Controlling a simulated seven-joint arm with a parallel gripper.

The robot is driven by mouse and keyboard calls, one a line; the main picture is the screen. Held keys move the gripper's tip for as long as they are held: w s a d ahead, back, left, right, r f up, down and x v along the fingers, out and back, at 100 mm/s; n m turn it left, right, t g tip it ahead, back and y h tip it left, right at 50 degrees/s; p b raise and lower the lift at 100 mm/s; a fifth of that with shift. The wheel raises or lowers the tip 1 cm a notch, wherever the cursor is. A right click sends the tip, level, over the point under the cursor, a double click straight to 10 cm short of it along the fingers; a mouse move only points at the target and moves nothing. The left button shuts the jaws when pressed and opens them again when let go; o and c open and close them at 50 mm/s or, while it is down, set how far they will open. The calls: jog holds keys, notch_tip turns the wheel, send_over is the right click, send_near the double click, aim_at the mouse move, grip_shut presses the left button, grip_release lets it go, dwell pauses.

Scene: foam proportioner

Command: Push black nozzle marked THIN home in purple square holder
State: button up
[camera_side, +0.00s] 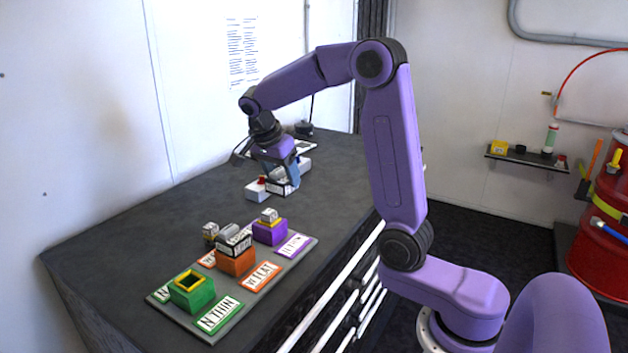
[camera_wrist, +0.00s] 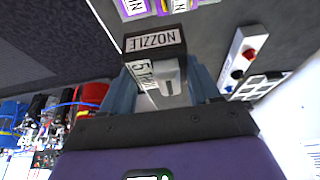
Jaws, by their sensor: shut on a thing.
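The black nozzle (camera_wrist: 150,42) is between the fingers of my gripper (camera_wrist: 163,85). In the side view my gripper (camera_side: 282,182) is shut on the nozzle (camera_side: 279,188), above the back part of the bench. The purple square holder (camera_side: 268,234) stands on the grey board, nearer the camera and apart from the gripper. A small pale piece with a yellow band (camera_side: 269,216) sits on top of it. Purple parts with white labels (camera_wrist: 133,7) show at the top of the wrist view.
An orange holder (camera_side: 235,262) carries a black-and-white labelled piece (camera_side: 235,241). A green holder (camera_side: 192,294) with a yellow rim looks empty. A white box with a red button (camera_side: 256,191) is beside my gripper. The bench between gripper and board is mostly clear.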

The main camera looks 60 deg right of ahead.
aim_at(271, 210)
jog(key=shift+w+a+f, duration=0.2)
jog(key=shift+w+f, duration=0.4)
jog(key=shift+f, duration=0.75)
jog(key=shift+w+a+f, duration=0.25)
jog(key=shift+w+f, duration=0.35)
jog(key=shift+f, duration=0.75)
jog(key=shift+w+a+f, duration=0.2)
jog(key=shift+w+f, duration=0.4)
jog(key=shift+f, duration=0.75)
jog(key=shift+f, duration=0.5)
jog(key=o, duration=1.3)
jog(key=shift+o, duration=0.2)
jog(key=shift+r, duration=3)
